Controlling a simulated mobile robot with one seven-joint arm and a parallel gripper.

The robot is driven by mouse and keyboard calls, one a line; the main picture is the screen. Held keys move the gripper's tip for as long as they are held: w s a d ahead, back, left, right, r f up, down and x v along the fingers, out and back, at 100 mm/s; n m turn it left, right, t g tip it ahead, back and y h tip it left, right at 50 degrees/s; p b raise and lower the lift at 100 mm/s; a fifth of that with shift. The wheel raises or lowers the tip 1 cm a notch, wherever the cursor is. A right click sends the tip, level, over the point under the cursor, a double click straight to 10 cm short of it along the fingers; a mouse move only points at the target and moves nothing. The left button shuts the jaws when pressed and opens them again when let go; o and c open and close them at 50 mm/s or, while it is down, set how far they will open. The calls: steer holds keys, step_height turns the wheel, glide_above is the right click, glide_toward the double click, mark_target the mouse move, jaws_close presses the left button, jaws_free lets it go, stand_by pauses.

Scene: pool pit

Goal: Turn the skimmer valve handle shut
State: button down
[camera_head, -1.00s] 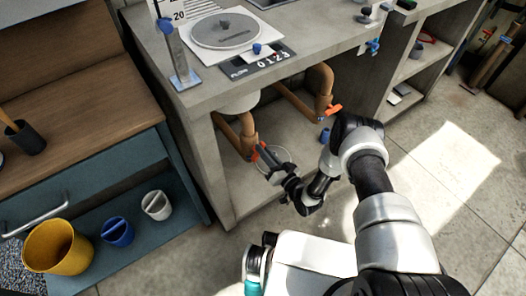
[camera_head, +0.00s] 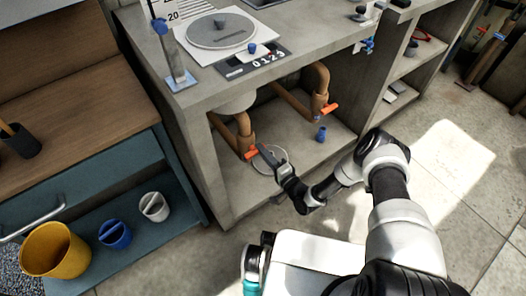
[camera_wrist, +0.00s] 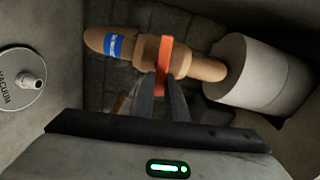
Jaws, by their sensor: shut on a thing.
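An orange valve handle (camera_head: 250,153) sits on the left brown pipe (camera_head: 246,132) under the counter. My gripper (camera_head: 265,156) reaches it from the right. In the wrist view the handle (camera_wrist: 164,66) lies across the brown pipe, with its lower end between the fingers of my gripper (camera_wrist: 163,98). The fingers are shut on it. A blue label (camera_wrist: 114,46) is on this pipe; its words are too small to read.
A second orange handle (camera_head: 329,109) is on the right pipe, with a blue fitting (camera_head: 321,134) below it. The concrete side wall (camera_head: 215,175) stands close left of the pipe. A vacuum plate (camera_wrist: 20,96) is at left in the wrist view. Floor at right is clear.

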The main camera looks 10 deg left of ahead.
steer(key=shift+w+m, duration=0.1)
steer(key=shift+m, duration=0.5)
steer(key=shift+a, duration=0.1)
steer(key=c, duration=1.8)
jaws_free()
steer(key=shift+f, duration=0.15)
steer(key=shift+o, duration=0.2)
